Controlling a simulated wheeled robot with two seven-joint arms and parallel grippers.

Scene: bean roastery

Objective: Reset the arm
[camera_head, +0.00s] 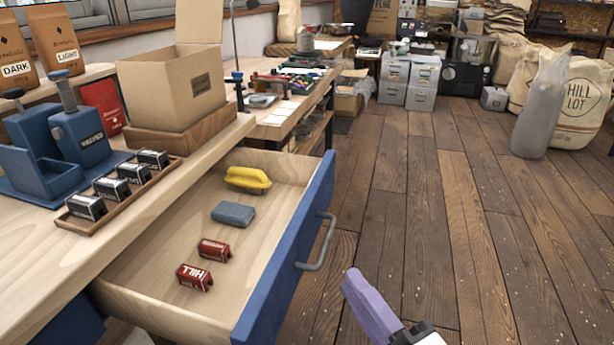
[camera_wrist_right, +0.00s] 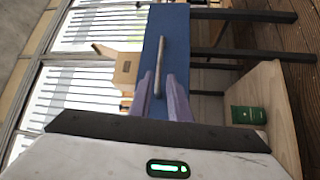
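My right gripper (camera_head: 368,298) is at the bottom of the head view, over the floor to the right of the open drawer. Its purple fingers also show in the right wrist view (camera_wrist_right: 160,98), with a gap between them and nothing held. The grey drawer handle (camera_head: 318,244) is apart from the gripper in the head view. In the wrist view the handle (camera_wrist_right: 160,62) lies beyond the fingers, in line with the gap, against the blue drawer front (camera_wrist_right: 176,42). My left gripper is not in view.
The drawer (camera_head: 155,296) stands open, holding a yellow item (camera_head: 248,179), a grey-blue block (camera_head: 233,214) and two red HILL blocks (camera_head: 214,250). A wooden tray (camera_head: 98,222) with several black-and-white blocks and a cardboard box (camera_head: 178,88) are on the counter.

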